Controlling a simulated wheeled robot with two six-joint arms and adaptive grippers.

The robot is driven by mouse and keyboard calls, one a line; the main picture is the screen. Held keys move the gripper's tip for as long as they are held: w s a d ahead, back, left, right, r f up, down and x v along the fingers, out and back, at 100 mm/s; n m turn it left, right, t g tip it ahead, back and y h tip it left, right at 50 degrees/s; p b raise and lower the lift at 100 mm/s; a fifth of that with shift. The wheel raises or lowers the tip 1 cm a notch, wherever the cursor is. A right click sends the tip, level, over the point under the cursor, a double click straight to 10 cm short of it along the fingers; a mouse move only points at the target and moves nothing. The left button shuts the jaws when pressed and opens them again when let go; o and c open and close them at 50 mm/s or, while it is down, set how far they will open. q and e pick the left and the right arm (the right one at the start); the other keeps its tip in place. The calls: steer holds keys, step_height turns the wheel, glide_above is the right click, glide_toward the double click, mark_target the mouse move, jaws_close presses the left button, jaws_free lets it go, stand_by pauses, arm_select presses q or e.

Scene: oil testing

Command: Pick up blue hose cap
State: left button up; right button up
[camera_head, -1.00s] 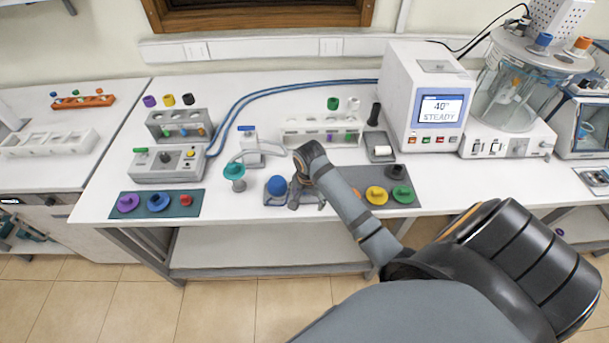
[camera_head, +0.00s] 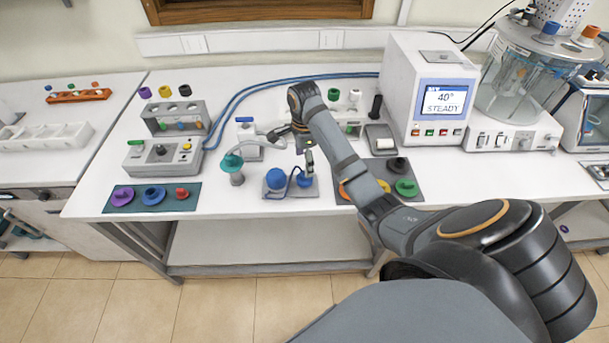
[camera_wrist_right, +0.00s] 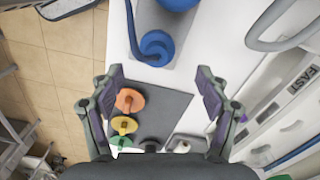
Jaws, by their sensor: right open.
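The blue hose cap (camera_head: 304,179) sits on a small grey base, to the right of a larger blue round body (camera_head: 275,179). A blue hose loops between them. In the right wrist view the cap (camera_wrist_right: 157,46) shows as a round blue piece with the hose beside it, above the middle of the picture. My right gripper (camera_head: 295,148) is open and empty, above and behind the cap. Its two fingers (camera_wrist_right: 158,92) stand wide apart in the wrist view, with the cap beyond their tips. My left gripper is not in view.
A dark mat (camera_head: 345,165) with orange, yellow, green and black caps lies right of the base, partly behind my arm. A teal-topped piece (camera_head: 232,168) stands to the left. Another mat (camera_head: 120,206) holds purple, blue and red caps. A white rack and heater (camera_head: 425,90) stand behind.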

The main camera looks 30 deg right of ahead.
mark_target(304, 177)
step_height(304, 177, down, 3)
steer(key=shift+r+b, duration=0.1)
steer(key=shift+b, duration=0.8)
steer(key=f, duration=0.1)
steer(key=f+p, duration=0.1)
steer(key=shift+s+f, duration=0.25)
steer(key=shift+f, duration=0.2)
steer(key=c, duration=1.1)
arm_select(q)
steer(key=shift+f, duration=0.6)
arm_select(e)
steer(key=shift+c, duration=0.2)
